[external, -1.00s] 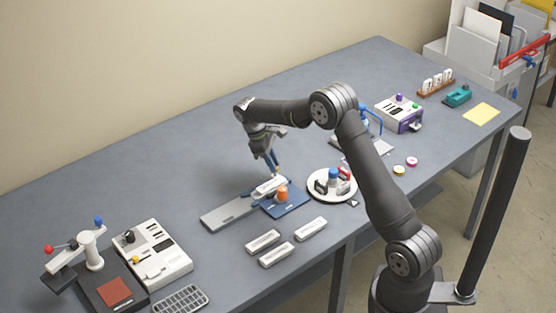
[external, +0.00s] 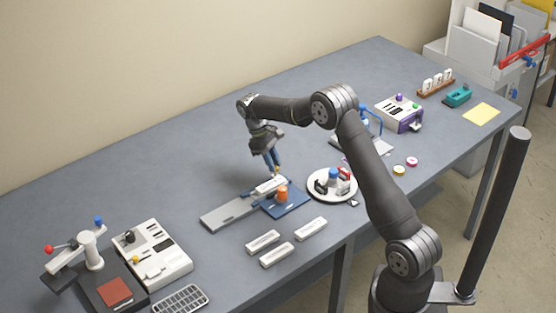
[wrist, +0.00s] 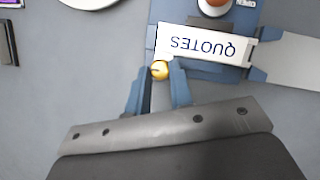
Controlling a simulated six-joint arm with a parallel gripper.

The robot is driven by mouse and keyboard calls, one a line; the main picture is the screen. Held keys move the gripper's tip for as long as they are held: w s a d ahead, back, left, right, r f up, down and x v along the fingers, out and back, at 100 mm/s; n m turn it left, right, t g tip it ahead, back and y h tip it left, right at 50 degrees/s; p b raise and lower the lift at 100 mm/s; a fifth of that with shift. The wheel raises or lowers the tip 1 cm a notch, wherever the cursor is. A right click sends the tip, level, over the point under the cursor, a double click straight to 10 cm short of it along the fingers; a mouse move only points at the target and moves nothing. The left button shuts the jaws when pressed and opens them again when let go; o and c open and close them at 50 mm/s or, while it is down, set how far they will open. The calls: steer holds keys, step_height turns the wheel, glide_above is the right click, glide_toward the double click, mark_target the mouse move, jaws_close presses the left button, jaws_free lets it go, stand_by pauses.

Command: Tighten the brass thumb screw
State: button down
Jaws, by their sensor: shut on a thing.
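The brass thumb screw (wrist: 160,70) shows in the wrist view as a small round gold knob. It sits at the edge of a white block lettered QUOTES (wrist: 205,44), which appears upside down there. My gripper (wrist: 160,77) has its blue fingers on either side of the screw and is shut on it. In the external view my gripper (external: 274,171) points down at the far side of the white block (external: 268,187). The block rests on a blue plate (external: 292,206) with a grey bar (external: 230,213) to its left. An orange-brown item (external: 282,193) stands on the plate.
A round white tray (external: 332,197) with small items stands just right of the plate. Several loose white blocks (external: 278,254) lie in front. A white device (external: 154,256) is at the left. The table behind my gripper is clear.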

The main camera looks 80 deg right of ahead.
steer(key=c, duration=1.3)
jaws_free()
steer(key=v, duration=1.2)
steer(key=shift+w, duration=0.1)
steer(key=x, duration=1.2)
